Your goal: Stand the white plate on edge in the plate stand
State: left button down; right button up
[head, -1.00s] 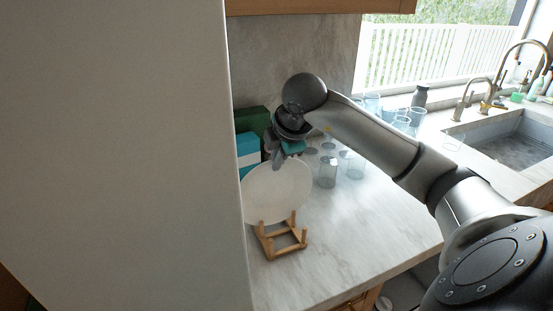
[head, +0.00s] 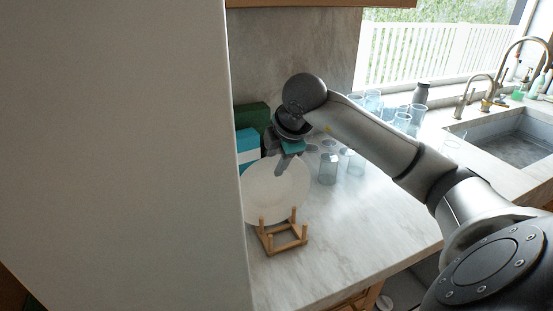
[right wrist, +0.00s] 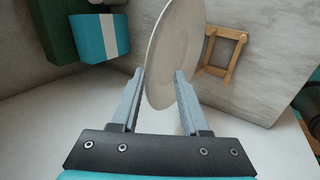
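The white plate (head: 272,193) is tilted back on its edge behind the wooden plate stand (head: 284,241). Its lower rim shows behind the stand's rear posts; I cannot tell whether it touches the stand. My right gripper (head: 283,160) is at the plate's upper rim, one finger in front of its face. In the right wrist view the fingers (right wrist: 161,75) are spread, with the plate (right wrist: 172,50) between them at a slant. My left gripper is not in view.
A teal-and-white box (head: 247,149) and a green box (head: 253,118) stand behind the plate. Several glasses, one a clear tumbler (head: 328,169), stand right of the gripper. A large pale panel (head: 115,150) blocks the left. The front counter is clear.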

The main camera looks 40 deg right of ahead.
dwell(0.4)
jog(key=p+v, duration=0.2)
jog(key=v, duration=0.5)
dwell(0.5)
dwell(0.5)
